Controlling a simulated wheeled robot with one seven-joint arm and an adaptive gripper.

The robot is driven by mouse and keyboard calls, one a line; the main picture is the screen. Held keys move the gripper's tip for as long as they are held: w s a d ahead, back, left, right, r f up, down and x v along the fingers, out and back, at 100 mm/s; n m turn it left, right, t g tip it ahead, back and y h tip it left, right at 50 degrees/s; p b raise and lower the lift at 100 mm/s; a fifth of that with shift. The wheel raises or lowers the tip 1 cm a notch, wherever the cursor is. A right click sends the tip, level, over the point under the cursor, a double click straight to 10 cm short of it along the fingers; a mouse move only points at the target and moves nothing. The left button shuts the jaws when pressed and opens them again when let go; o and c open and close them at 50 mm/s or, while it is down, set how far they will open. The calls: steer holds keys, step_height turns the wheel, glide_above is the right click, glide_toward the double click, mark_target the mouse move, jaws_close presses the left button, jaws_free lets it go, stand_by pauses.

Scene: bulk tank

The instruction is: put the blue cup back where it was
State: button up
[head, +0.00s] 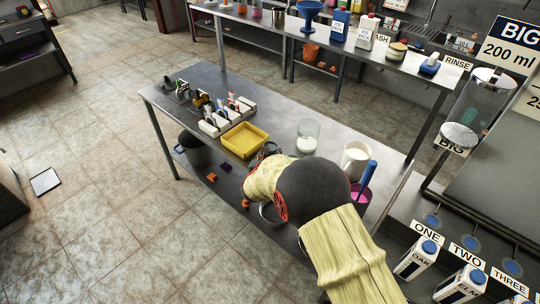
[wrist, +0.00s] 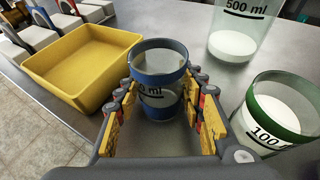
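The blue cup (wrist: 160,80) is a clear measuring cup with a blue rim, a blue lower band and a partly hidden "ml" mark. In the wrist view it stands upright on the grey table, between the fingers of my gripper (wrist: 163,105). The fingers are spread to either side of it, with a visible gap on the right; contact on the left is hard to judge. In the head view my arm covers most of the gripper and hides the cup.
A yellow tray (wrist: 82,65) lies left of the cup. A 500 ml beaker (wrist: 237,30) with white contents stands behind right, and a green-rimmed 100 ml cup (wrist: 275,112) close right. A white mug (head: 355,158) and pink container (head: 361,196) stand farther right.

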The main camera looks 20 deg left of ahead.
steer(key=o, duration=0.4)
steer(key=shift+c, duration=0.2)
steer(key=shift+r, duration=0.15)
steer(key=shift+s+r, duration=0.2)
steer(key=p+v, duration=0.3)
steer(key=v, duration=0.8)
steer(key=shift+s, duration=0.25)
steer(key=shift+d, duration=0.15)
